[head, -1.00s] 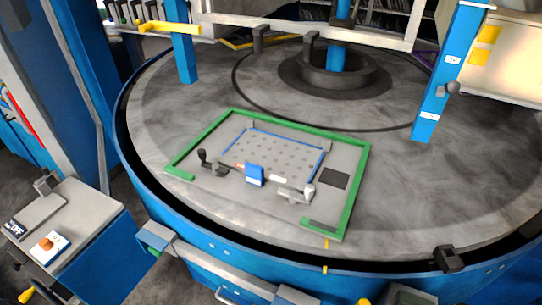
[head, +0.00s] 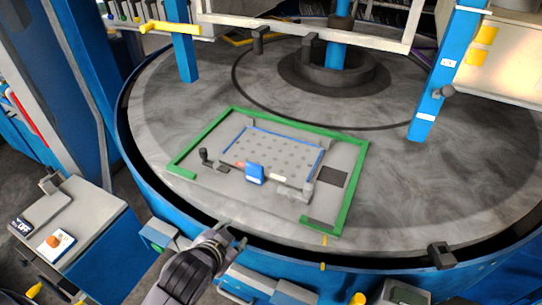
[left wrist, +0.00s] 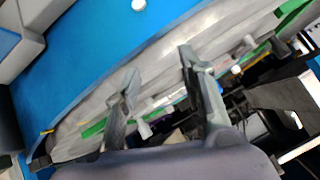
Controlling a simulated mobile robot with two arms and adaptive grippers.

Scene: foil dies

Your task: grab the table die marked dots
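The die marked with dots (head: 280,152) is a flat grey plate with dark dots and blue edge strips. It lies on the round table inside a green-edged frame (head: 355,180). A blue block (head: 255,174) and small clamps stand along its near side. My left gripper (head: 232,235) is over the table's near rim, in front of the frame and apart from the die. In the left wrist view its two fingers (left wrist: 157,65) are spread with nothing held between them. The die cannot be made out clearly there. My right gripper is not in view.
The round grey table (head: 450,180) is mostly bare around the frame. A blue post (head: 450,75) stands at the right and another (head: 181,50) at the left. A control console (head: 75,235) with an orange button stands at the lower left.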

